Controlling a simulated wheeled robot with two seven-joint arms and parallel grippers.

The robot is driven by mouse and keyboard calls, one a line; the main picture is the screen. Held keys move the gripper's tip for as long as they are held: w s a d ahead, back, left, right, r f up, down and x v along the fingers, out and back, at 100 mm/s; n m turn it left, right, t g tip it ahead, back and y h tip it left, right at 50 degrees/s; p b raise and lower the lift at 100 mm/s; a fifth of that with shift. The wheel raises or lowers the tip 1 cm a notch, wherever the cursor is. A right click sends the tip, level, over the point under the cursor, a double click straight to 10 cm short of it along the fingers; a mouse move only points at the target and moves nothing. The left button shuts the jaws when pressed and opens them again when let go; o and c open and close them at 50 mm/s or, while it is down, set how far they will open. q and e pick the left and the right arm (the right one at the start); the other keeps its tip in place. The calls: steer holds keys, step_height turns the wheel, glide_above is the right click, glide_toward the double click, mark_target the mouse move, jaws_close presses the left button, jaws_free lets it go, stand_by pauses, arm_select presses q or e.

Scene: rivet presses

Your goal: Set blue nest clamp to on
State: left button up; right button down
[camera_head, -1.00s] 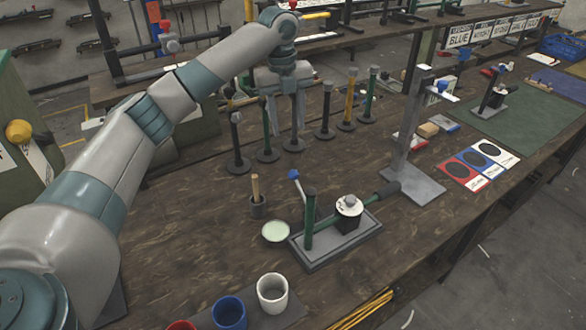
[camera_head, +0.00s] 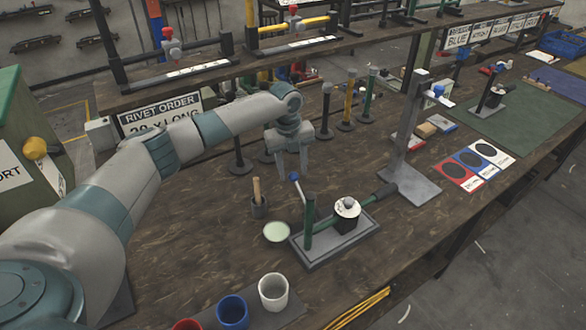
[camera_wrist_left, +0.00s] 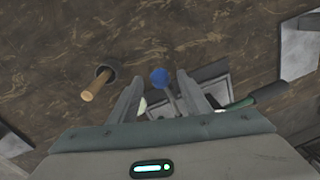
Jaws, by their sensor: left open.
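The blue nest clamp is a lever with a blue ball knob (camera_head: 294,177) on a grey metal rod, standing at the back left of a press base (camera_head: 318,258). In the left wrist view the blue knob (camera_wrist_left: 158,76) shows between and just past the fingertips. My left gripper (camera_head: 292,174) is open, points down and is at the knob in the head view. I cannot tell whether a finger touches it. My right gripper is not in view.
The press has a green post (camera_head: 309,220), a green handle with a dark grip (camera_head: 385,190) and a black nest with a white top (camera_head: 347,210). A wooden-handled tool in a cup (camera_head: 258,198), a pale green dish (camera_head: 276,232) and coloured cups (camera_head: 273,292) stand nearby.

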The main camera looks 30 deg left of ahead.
arm_select(q)
steer(key=shift+f, duration=0.6)
steer(key=shift+c, duration=0.6)
jaws_close()
